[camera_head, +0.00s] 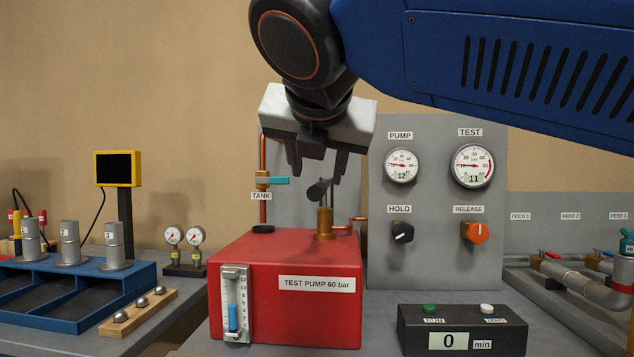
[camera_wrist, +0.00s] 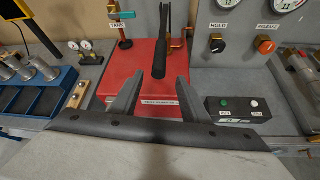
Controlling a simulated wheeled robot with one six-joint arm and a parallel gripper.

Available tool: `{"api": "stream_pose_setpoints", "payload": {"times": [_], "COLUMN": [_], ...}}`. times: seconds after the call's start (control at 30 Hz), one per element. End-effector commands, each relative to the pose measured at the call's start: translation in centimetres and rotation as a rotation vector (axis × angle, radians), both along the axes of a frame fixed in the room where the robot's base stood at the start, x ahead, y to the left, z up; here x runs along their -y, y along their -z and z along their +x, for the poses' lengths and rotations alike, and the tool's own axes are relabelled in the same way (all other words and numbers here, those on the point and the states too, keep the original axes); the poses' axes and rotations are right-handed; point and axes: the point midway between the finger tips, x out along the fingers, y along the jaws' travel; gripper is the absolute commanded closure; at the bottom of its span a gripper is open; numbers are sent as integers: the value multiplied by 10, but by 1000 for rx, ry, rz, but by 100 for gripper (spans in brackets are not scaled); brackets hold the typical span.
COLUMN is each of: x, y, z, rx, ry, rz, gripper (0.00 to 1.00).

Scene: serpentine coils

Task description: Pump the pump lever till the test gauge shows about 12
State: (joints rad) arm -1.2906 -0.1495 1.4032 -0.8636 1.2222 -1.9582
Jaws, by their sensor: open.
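The red test pump box (camera_head: 245,260) stands on the bench, with a brass pump post (camera_head: 325,222) on top. The dark pump lever (camera_head: 317,190) rises from the post. In the wrist view the lever (camera_wrist: 162,50) points toward me, its grip end just beyond and between the fingertips. My gripper (camera_head: 318,172) is open above the pump, around or close over the lever; contact cannot be told.
The grey panel (camera_head: 440,260) holds a black HOLD knob (camera_head: 402,233) and an orange RELEASE knob (camera_head: 475,232). A timer box (camera_head: 462,330) reads 0 min in front. A teal-handled TANK valve (camera_head: 270,181) is left of the lever. A blue rack (camera_head: 60,309) stands further left.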

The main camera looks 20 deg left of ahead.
Motion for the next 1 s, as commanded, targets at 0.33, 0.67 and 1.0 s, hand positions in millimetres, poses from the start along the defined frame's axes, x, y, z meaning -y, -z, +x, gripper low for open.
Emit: {"api": "stream_pose_setpoints", "payload": {"times": [0.33, 0.67, 1.0], "x": [15, 19, 19], "y": [-24, -30, -29], "z": [-44, -52, -52], "rx": [-1, 0, 0], "ry": [-1, 2, 2], "rz": [0, -1, -1], "gripper": [58, 58, 58]}}
